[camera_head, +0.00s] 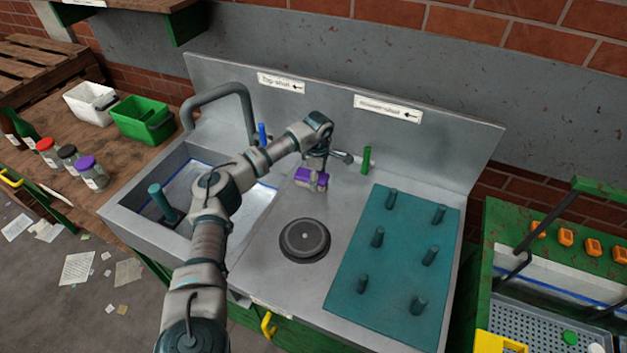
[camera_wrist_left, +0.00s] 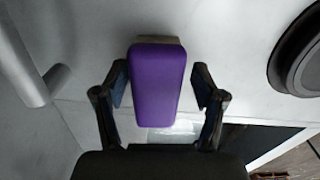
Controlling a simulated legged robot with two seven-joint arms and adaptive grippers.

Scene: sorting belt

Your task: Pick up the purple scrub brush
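The purple scrub brush (camera_head: 311,180) lies on the metal counter between the sink basin and the teal peg mat. In the left wrist view the brush (camera_wrist_left: 157,85) shows its purple back, with a tan strip at its far end. My left gripper (camera_head: 319,166) is right above the brush in the head view. In the left wrist view its fingers (camera_wrist_left: 160,88) are open, one on each side of the brush, with a gap on both sides. My right gripper is not in view.
A round dark disc (camera_head: 304,240) sits in front of the brush. The teal peg mat (camera_head: 350,290) is to the right, the sink basin (camera_head: 140,215) to the left. A green post (camera_head: 366,160) and a grey faucet (camera_head: 190,110) stand nearby.

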